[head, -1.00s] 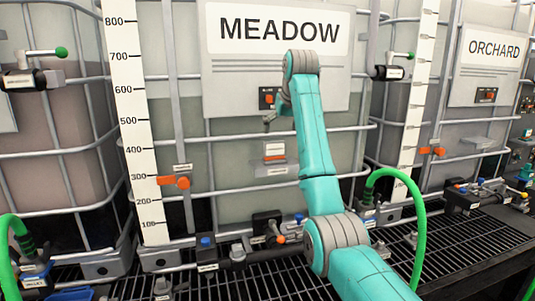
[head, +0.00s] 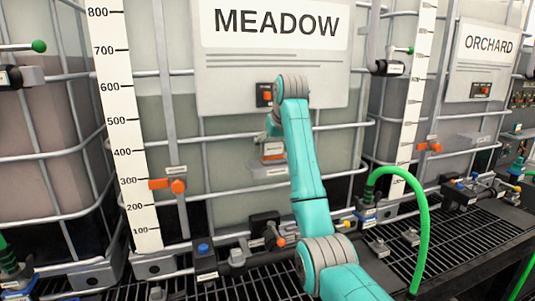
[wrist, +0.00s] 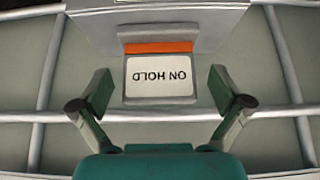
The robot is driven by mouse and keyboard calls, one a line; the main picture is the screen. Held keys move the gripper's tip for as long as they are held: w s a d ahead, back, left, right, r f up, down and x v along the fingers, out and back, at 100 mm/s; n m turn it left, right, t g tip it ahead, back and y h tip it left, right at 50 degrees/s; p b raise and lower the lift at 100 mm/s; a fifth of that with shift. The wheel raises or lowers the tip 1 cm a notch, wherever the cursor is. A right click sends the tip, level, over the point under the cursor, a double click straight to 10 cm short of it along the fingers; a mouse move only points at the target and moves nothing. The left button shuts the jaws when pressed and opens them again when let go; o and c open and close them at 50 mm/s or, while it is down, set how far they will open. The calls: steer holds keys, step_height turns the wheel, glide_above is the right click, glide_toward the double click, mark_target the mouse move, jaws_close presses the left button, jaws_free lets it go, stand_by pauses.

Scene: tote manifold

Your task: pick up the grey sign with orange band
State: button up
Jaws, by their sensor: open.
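The grey sign with an orange band (wrist: 160,78) shows upside down in the wrist view, with "ON HOLD" on its pale face. In the head view the sign (head: 273,151) is on the front of the MEADOW tote, partly hidden behind my arm. My gripper (wrist: 161,90) is open, with one finger on each side of the sign in the wrist view. I cannot tell how far the fingertips are from it in depth. In the head view the fingers are mostly hidden behind my wrist.
The MEADOW board (head: 230,84) is above the sign. Metal cage bars (wrist: 28,117) cross the tote near the gripper. A green hose (head: 424,220) arches at the right. Valves and fittings stand along the black grating (head: 175,287) below.

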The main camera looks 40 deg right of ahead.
steer(key=shift+x, duration=0.8)
steer(key=c, duration=1.2)
